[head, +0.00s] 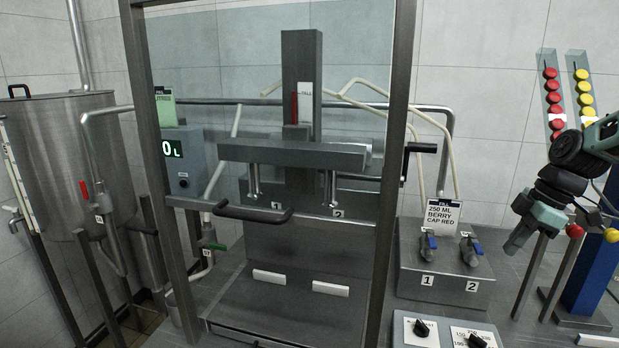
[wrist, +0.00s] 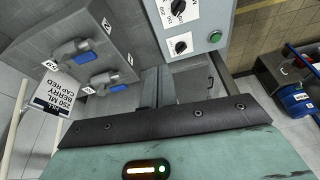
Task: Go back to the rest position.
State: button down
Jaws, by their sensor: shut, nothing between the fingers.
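My gripper (head: 518,238) is at the right of the head view, in front of the wall and right of the valve block. It points down and to the left. It is shut and holds nothing. In the wrist view, its teal housing (wrist: 200,155) with a lit indicator and a dark bolted bar fills the bottom; the fingertips cannot be made out there.
The valve block (head: 445,285) has two blue-handled valves and a label card. Left of it stands a framed filling machine (head: 395,180); a steel tank (head: 70,150) is farther left. Red and yellow cap chutes (head: 553,95) and a blue column (head: 590,265) are near my arm.

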jog(key=s+a+m+g+h, duration=0.1)
jog(key=s+a, duration=0.5)
jog(key=a, duration=0.5)
jog(key=s+a+m+g+h, duration=0.1)
jog(key=s+a, duration=0.5)
jog(key=a, duration=0.5)
jog(key=s+a+m, duration=0.2)
jog(key=s+a, duration=0.1)
jog(key=s, duration=0.6)
jog(key=s+a+f+m+h, duration=0.1)
jog(key=s+a, duration=0.2)
jog(key=s, duration=0.6)
jog(key=shift+s+a+m+t+b, duration=0.15)
jog(key=shift+a+m+t+b, duration=0.25)
jog(key=shift+f, duration=0.1)
